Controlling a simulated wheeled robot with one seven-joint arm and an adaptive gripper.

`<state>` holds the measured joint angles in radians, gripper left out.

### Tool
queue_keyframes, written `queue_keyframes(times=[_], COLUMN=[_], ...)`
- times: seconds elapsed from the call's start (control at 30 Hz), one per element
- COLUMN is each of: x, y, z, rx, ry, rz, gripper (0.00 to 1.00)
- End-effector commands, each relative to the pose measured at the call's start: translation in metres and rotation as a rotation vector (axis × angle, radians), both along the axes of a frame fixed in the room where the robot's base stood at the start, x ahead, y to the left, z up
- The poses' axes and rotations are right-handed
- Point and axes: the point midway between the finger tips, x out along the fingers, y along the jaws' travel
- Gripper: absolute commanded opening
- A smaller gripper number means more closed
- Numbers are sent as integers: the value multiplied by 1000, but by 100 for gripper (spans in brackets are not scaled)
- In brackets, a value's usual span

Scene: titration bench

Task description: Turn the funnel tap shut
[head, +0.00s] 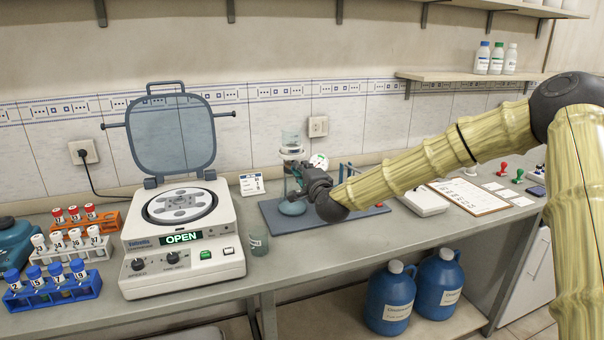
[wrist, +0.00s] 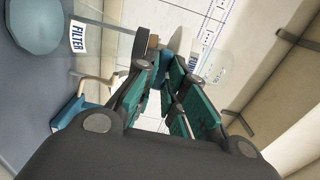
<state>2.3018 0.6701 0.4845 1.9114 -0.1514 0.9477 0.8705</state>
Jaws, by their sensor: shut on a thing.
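The glass funnel (head: 291,139) stands upright in its stand on the grey mat, left of my gripper. Below it is a teal-tinted round flask (head: 292,208). My gripper (head: 298,173) is beside the stem under the funnel bowl. In the wrist view the fingers (wrist: 168,72) are closed together at the tap (wrist: 152,44), a small dark and brown piece. The fingers hide most of the tap, so I cannot tell its handle angle. A clear rounded glass part (wrist: 214,68) shows beyond the fingers.
A centrifuge (head: 181,240) with its lid raised and a small beaker (head: 258,243) stand to the left. Racks of tubes (head: 52,285) are at the far left. A clipboard (head: 468,195) lies to the right. A "FILTER" label (wrist: 78,36) is near the fingers.

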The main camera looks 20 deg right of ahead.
Motion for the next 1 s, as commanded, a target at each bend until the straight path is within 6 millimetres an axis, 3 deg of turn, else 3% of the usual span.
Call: queue_keyframes(times=[0.3, 0.33, 0.43, 0.47, 0.8, 1.0], x=[0, 0, 0, 0, -2, -22], y=[-2, -2, -2, -2, -1, -2], z=[-1, -1, -1, -1, 0, 0], rx=[3, 3, 3, 3, 2, 4], ry=[0, 0, 1, 0, 0, 1], rz=[-4, -4, -3, -3, -1, -1], gripper=[0, 14, 32, 34, 34, 34])
